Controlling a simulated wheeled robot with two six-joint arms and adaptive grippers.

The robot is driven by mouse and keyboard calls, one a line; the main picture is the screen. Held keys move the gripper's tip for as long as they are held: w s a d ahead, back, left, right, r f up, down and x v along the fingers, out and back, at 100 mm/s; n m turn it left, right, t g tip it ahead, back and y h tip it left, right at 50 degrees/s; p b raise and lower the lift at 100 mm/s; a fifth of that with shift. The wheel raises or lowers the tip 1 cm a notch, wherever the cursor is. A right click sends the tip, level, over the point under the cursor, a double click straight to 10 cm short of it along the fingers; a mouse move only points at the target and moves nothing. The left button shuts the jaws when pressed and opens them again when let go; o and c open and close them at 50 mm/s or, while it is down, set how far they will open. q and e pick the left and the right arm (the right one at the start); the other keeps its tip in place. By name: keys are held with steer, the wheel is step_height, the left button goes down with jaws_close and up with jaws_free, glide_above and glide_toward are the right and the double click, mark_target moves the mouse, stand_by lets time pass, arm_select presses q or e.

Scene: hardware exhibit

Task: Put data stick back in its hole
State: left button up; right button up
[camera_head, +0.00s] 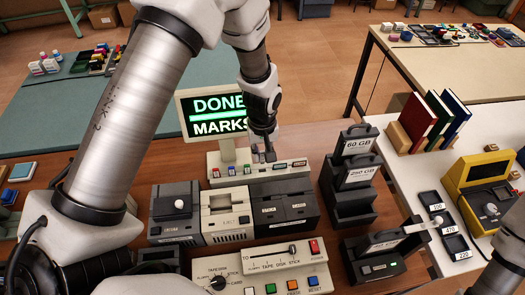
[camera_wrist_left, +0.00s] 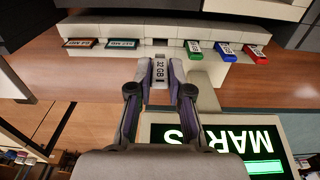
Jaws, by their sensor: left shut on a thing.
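My left gripper (camera_wrist_left: 160,88) is shut on a data stick (camera_wrist_left: 158,71) with a white label reading 32 GB. The stick points at the pale stick holder (camera_wrist_left: 110,28). A dark empty hole (camera_wrist_left: 160,42) lies straight ahead of its tip, between the teal-labelled sticks and the coloured ones. The tip seems to be just short of the hole; exact contact is unclear. In the head view the gripper (camera_head: 266,150) is above the holder (camera_head: 213,160) and covers the stick. My right gripper's fingers do not show.
A screen (camera_head: 213,113) reading DONE MARKS stands close behind. Grey and black drive units (camera_head: 285,205) stand in front.

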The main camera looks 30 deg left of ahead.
mark_target(262, 162)
arm_select(q)
steer(key=shift+f, duration=0.15)
steer(key=shift+f+b, duration=1.6)
steer(key=shift+f, duration=0.9)
steer(key=o, duration=0.9)
step_height(262, 162, up, 8)
steer(key=p, duration=0.6)
steer(key=shift+r+p, duration=0.1)
steer(key=shift+p, duration=0.25)
